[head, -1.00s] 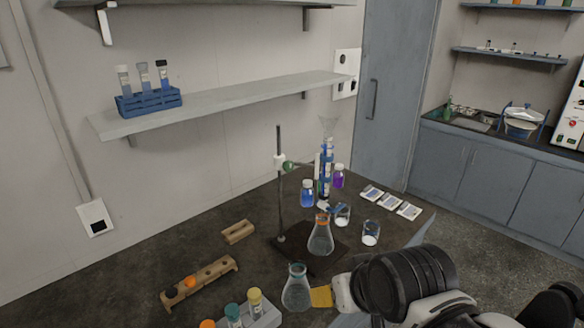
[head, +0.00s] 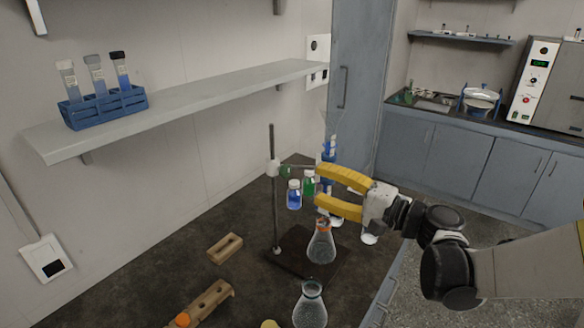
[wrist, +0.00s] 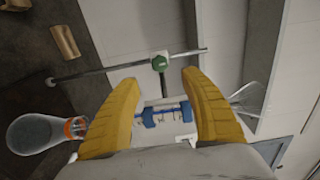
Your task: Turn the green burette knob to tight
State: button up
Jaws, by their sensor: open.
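The green knob (wrist: 159,64) sits where the clamp arm meets the stand rod (wrist: 100,69). In the wrist view it shows just beyond and between the fingertips, apart from both. In the head view it is a small green spot (head: 285,171) beside the white clamp boss (head: 273,168). My gripper (head: 317,186) is open and empty, its yellow fingers pointing left toward the rod; it also shows in the wrist view (wrist: 160,77). The blue burette clamp (wrist: 166,114) lies between the fingers in the wrist view. In the head view the fingers partly hide the burette (head: 329,151).
An orange-ringed flask (head: 321,246) stands on the stand's base (head: 282,268). A blue bottle (head: 294,195) and a green bottle (head: 308,187) are behind the gripper. Another flask (head: 310,305) and wooden racks are in front. A wall shelf (head: 180,103) is above left.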

aim_at(289, 173)
jog(key=b+x, duration=0.2)
jog(key=x, duration=0.8)
grip_shut()
